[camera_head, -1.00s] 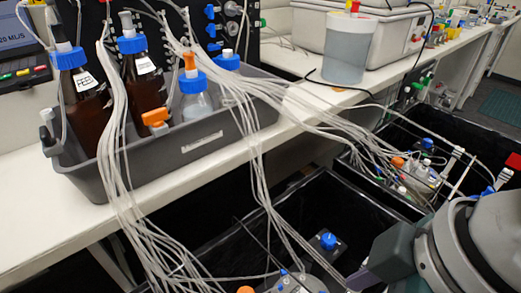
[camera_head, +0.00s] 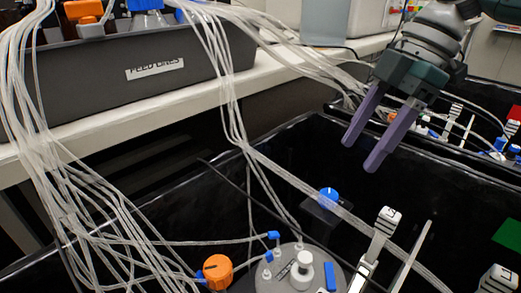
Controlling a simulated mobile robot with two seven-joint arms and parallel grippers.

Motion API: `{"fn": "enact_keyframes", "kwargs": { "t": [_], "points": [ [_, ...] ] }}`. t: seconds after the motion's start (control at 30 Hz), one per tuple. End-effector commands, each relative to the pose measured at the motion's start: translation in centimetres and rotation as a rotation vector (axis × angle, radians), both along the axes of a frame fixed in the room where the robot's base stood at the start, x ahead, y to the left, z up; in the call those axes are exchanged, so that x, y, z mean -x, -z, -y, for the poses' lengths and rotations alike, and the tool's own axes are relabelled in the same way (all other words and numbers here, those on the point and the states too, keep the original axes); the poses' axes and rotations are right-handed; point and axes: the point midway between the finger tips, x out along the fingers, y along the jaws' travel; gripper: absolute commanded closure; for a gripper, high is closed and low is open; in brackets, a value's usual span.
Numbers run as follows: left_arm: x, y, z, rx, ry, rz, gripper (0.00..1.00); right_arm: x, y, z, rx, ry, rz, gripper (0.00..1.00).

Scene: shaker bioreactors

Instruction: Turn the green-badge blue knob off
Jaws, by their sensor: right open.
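A blue knob (camera_head: 328,192) sits on a dark block inside the near black tub, low and right of centre. A clear tube runs close by it. A green badge (camera_head: 508,233) shows on this tub's inner wall at the right edge. My right gripper (camera_head: 360,154) is open and empty, its two purple fingers apart. It hangs above the tub's back part, above and a little right of the knob in the picture, and does not appear to touch it. The knob's exact turn position is too small to tell. My left gripper is not in view.
A grey vessel lid (camera_head: 300,272) with an orange cap (camera_head: 217,271) beside it stands in the near tub. White clamps (camera_head: 380,235) and bundled clear tubes (camera_head: 75,190) cross the area. A second tub with a red badge (camera_head: 515,113) lies behind. A grey "FEED LINES" tray (camera_head: 155,70) stands on the bench.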

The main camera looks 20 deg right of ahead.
Motion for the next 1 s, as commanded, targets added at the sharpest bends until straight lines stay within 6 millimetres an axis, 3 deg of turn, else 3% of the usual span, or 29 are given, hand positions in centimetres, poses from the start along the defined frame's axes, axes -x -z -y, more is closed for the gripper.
{"fn": "enact_keyframes", "kwargs": {
  "t": [0.2, 0.43, 0.83, 1.0],
  "points": [
    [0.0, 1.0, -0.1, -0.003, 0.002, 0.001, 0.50, -0.2, 4.1, -1.7, 0.000, -0.002, -0.006, 0.33],
    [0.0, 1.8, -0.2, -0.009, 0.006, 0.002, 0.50, -0.5, 7.3, -3.0, -0.001, -0.001, -0.005, 0.33],
    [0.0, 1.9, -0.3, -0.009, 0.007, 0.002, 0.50, -0.6, 8.1, -3.3, 0.001, 0.000, -0.003, 0.33],
    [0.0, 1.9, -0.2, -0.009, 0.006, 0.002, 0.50, -0.6, 8.1, -3.3, 0.000, 0.000, -0.003, 0.53]
  ]
}}
